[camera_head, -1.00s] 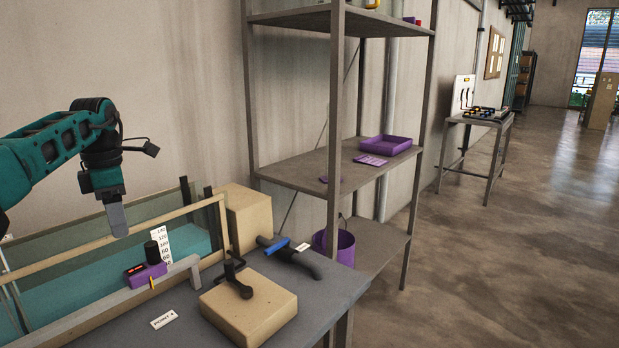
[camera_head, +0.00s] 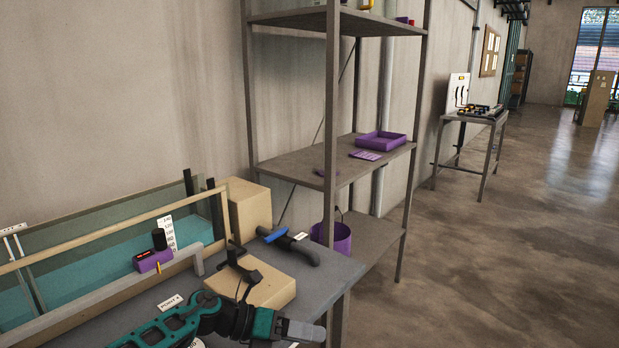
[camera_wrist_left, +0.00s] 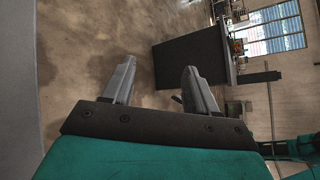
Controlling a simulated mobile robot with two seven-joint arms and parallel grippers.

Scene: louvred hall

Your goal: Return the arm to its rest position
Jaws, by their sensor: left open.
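My left arm (camera_head: 190,322) comes in low from the bottom left in the head view, over the front of the grey bench. Its gripper (camera_head: 305,331) points right, near the bench's front right corner. In the left wrist view its two grey fingers (camera_wrist_left: 157,85) are spread apart with nothing between them; floor shows through the gap. My right gripper is in neither view.
The bench (camera_head: 325,272) holds a beige block (camera_head: 272,290) with a black handle, a dark pipe piece (camera_head: 300,250) and a water tank (camera_head: 90,265) with a purple device (camera_head: 152,260). A metal shelf (camera_head: 290,168) stands behind. Open floor (camera_head: 480,260) lies right.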

